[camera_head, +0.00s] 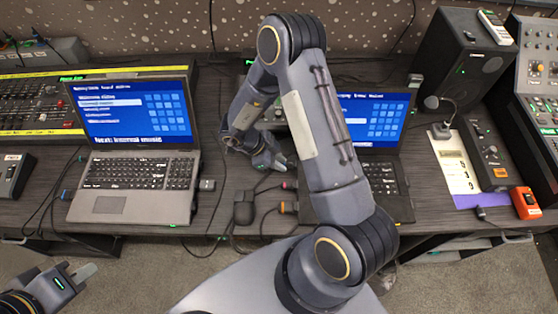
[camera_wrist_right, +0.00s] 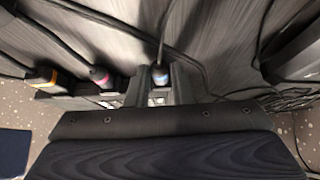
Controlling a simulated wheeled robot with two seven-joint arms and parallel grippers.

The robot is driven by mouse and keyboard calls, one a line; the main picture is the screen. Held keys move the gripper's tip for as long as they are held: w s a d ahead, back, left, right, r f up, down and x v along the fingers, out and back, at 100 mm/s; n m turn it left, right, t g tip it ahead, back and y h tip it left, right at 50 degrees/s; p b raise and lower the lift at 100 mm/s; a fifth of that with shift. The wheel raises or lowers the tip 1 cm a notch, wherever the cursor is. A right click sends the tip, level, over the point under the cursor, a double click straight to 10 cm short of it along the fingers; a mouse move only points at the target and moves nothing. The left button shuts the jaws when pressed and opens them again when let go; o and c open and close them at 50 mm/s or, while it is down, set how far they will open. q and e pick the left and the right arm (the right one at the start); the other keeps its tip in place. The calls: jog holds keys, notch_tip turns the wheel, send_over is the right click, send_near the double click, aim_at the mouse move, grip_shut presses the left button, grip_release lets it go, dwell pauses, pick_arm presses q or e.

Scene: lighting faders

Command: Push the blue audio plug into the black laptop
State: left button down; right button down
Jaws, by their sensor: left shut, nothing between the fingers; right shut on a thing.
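The black laptop (camera_head: 387,190) stands open at the right of the table, partly hidden behind my right arm. My right gripper (camera_head: 281,163) is shut at the laptop's left side. In the right wrist view the blue audio plug (camera_wrist_right: 160,72) is between its fingers, with its cable running up and away. The plug's front end is close to the laptop's side; I cannot tell whether it is inside a socket. In the head view I cannot make the plug out. My left gripper (camera_head: 82,273) is shut and empty at the lower left, away from the table.
A pink plug (camera_wrist_right: 100,75) and a yellow-orange plug (camera_wrist_right: 43,76) sit beside the blue one at the laptop's edge. Loose cables cross the table around a black box (camera_head: 243,207). A grey laptop (camera_head: 110,206) stands left; a speaker (camera_head: 462,62) stands at the right.

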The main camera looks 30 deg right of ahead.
jog(key=c, duration=1.2)
grip_release()
jog(key=shift+d, duration=0.1)
jog(key=shift+r, duration=0.1)
jog(key=v, duration=0.7)
jog(key=shift+a+r, duration=0.25)
jog(key=shift+a, duration=0.05)
jog(key=shift+w, duration=0.15)
